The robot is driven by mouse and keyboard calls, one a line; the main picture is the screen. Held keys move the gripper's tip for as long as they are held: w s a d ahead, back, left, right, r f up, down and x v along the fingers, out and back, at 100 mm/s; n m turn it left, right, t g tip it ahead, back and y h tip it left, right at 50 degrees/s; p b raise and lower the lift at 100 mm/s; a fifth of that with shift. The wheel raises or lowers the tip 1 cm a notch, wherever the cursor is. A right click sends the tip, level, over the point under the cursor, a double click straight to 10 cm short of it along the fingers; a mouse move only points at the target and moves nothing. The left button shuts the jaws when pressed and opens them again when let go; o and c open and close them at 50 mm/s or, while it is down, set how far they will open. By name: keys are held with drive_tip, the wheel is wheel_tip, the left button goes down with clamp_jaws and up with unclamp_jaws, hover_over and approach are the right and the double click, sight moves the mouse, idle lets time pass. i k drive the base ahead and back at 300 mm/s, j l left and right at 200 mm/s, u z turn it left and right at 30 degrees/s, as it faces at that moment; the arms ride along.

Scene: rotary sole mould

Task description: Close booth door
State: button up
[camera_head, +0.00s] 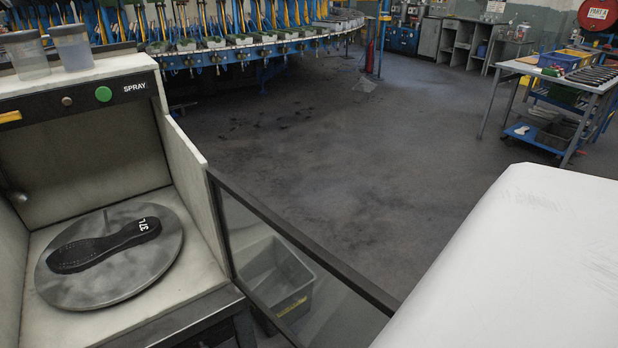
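The spray booth (185,165) stands at the left, a pale box with a dark front strip marked SPRAY and a green button (103,94). Its door (302,240), a clear pane in a dark frame, stands open. The door joins the booth's right front edge and reaches out toward the lower right. Inside the booth, a black sole (104,246) marked 37L lies on a round grey turntable (95,285). The door's outer end runs close to the large white shape at the lower right; its lower part is out of frame. My gripper is not in view.
A grey bin (276,272) on the floor shows through the door pane. Two containers (72,47) stand on the booth top. A long blue machine (240,55) lines the back. A work table (560,72) stands at the upper right. The middle floor is clear.

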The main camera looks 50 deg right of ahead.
sight(368, 290)
drive_tip(key=k+l+u, duration=0.1)
drive_tip(key=l, duration=0.35)
drive_tip(key=k+l+u, duration=0.15)
drive_tip(key=l, duration=0.25)
drive_tip(key=k+l+u, duration=0.1)
drive_tip(key=l, duration=0.3)
drive_tip(key=k+l+u, duration=0.1)
drive_tip(key=k+l, duration=0.2)
drive_tip(key=k+l+u, duration=0.1)
drive_tip(key=l, duration=0.35)
drive_tip(key=k+l+z, duration=0.25)
drive_tip(key=z, duration=0.15)
drive_tip(key=k+l+z, duration=0.4)
drive_tip(key=i+j, duration=0.05)
drive_tip(key=j, duration=0.05)
